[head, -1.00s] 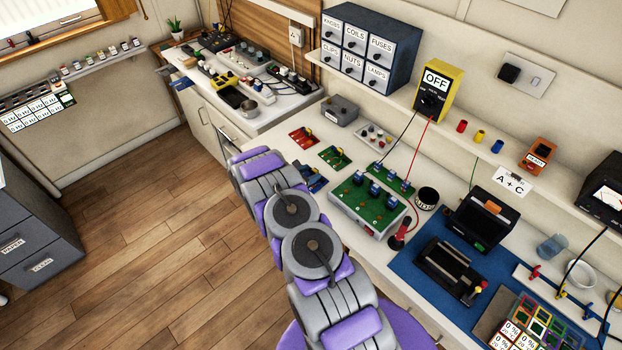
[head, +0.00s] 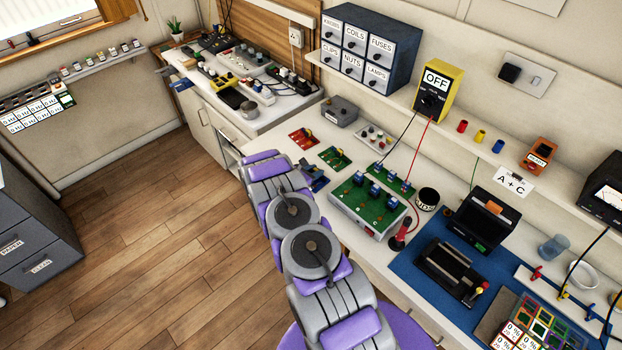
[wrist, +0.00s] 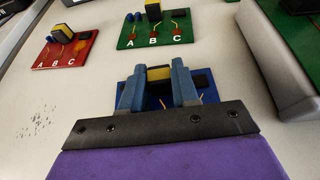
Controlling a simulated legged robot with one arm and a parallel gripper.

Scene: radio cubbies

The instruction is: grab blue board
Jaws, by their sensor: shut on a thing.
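The blue board (wrist: 206,99) lies at the near edge of the row of small boards in the wrist view, with a black and yellow block (wrist: 159,74) on it. My gripper (wrist: 158,83) is over it, its two blue fingers shut on that block. The fingers and wrist hide much of the board. In the head view, part of the blue board (head: 319,184) shows beside my arm, which hides my fingertips. I cannot tell whether the board is off the counter.
A red board (wrist: 66,50) and a green board (wrist: 157,32) lie just beyond on the white counter. A large grey-sided unit with a green top (head: 368,202) stands to the right. Bare counter shows left of the gripper in the wrist view.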

